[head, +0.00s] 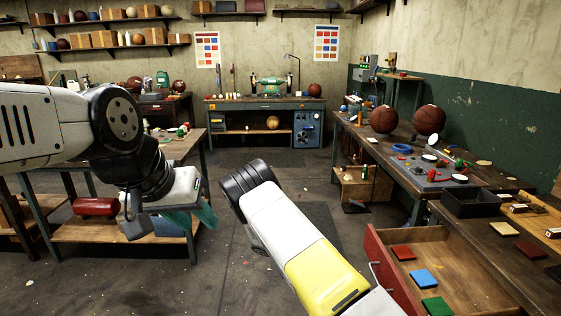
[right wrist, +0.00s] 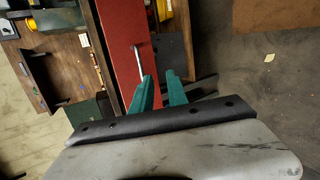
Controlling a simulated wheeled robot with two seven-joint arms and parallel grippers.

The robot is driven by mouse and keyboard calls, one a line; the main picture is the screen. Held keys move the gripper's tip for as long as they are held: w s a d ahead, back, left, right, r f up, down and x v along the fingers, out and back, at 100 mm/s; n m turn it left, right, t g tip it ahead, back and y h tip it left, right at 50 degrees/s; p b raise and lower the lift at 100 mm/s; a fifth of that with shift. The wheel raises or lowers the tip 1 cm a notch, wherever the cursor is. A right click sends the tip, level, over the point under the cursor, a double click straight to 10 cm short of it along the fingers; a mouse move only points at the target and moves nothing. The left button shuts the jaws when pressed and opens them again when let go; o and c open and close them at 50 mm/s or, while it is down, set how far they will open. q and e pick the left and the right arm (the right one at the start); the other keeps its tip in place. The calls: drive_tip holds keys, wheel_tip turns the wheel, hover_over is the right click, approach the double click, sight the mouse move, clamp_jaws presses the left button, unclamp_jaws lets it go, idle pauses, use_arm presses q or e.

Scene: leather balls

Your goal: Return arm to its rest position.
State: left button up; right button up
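My left arm comes in from the left in the head view. Its gripper (head: 196,218) with teal fingers points down in front of the left workbench; its finger gap is not clear. My right arm rises from the bottom middle with white and yellow links, and its gripper is out of sight there. In the right wrist view my right gripper (right wrist: 161,80) has its two teal fingers apart with nothing between them. They are close to the silver handle (right wrist: 139,50) of the red drawer front (right wrist: 116,45); contact cannot be told.
The red-fronted drawer (head: 387,270) is pulled open at lower right, holding red, blue (head: 424,279) and green pads. The right bench carries a black tray (head: 470,203) and two leather balls (head: 383,119). A workbench (head: 75,230) stands at left. The middle floor is mostly clear.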

drive_tip(key=s+a+r+y, duration=0.1)
drive_tip(key=s+r+y, duration=0.2)
drive_tip(key=r, duration=0.5)
drive_tip(key=s+a+r+m+t+y, duration=0.1)
drive_tip(key=s+r+y, duration=0.25)
drive_tip(key=r, duration=0.55)
drive_tip(key=s+r+y, duration=0.2)
drive_tip(key=r+y, duration=0.2)
drive_tip(key=r, duration=0.4)
drive_tip(key=s+a+r+n+t+y, duration=0.1)
drive_tip(key=s+r+t+y, duration=0.3)
drive_tip(key=s+r, duration=1)
drive_tip(key=s+a+t, duration=0.1)
drive_tip(key=s+t, duration=0.1)
drive_tip(key=t, duration=0.1)
drive_tip(key=shift+n, duration=0.4)
drive_tip(key=shift+r, duration=0.1)
